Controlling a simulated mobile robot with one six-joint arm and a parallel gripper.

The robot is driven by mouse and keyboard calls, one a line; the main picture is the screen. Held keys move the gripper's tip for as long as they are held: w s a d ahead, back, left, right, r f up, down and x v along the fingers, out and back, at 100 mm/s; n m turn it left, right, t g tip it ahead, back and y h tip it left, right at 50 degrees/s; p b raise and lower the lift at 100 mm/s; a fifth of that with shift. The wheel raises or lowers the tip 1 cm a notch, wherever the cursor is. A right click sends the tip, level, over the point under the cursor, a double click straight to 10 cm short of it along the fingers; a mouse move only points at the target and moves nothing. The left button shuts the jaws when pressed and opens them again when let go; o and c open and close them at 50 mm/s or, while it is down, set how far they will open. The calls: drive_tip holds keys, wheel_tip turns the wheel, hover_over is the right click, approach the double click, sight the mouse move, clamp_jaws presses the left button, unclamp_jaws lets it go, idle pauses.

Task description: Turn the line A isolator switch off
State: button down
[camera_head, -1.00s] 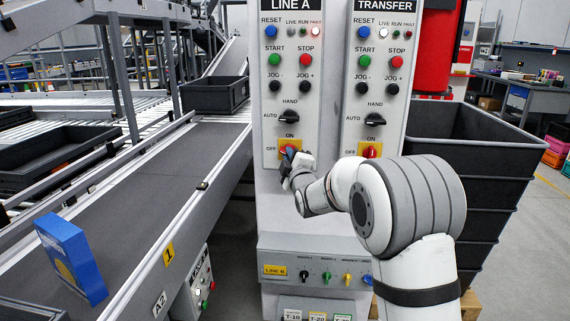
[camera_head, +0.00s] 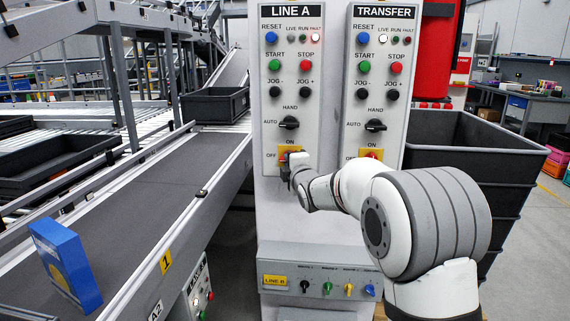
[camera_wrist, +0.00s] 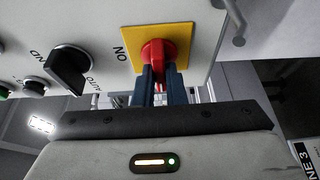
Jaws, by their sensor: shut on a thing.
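The line A isolator switch (camera_head: 290,155) is a red knob on a yellow plate at the bottom of the LINE A panel (camera_head: 291,90). ON is marked above it and OFF to its left. My gripper (camera_head: 290,167) is at the switch and partly covers it in the head view. In the wrist view, the blue fingers of my gripper (camera_wrist: 160,78) are shut on the red knob (camera_wrist: 159,50), in front of the yellow plate (camera_wrist: 136,40). The OFF mark is out of the wrist view.
The TRANSFER panel (camera_head: 376,90) stands just right, with its own red isolator (camera_head: 371,153) close to my arm. A LINE B strip (camera_head: 318,284) is below. A conveyor (camera_head: 125,200) with a blue box (camera_head: 67,263) runs at left.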

drive_tip(key=shift+f, duration=0.25)
drive_tip(key=c, duration=1.5)
unclamp_jaws()
drive_tip(key=shift+r, duration=0.15)
drive_tip(key=v, duration=0.7)
drive_tip(key=shift+s, duration=0.45)
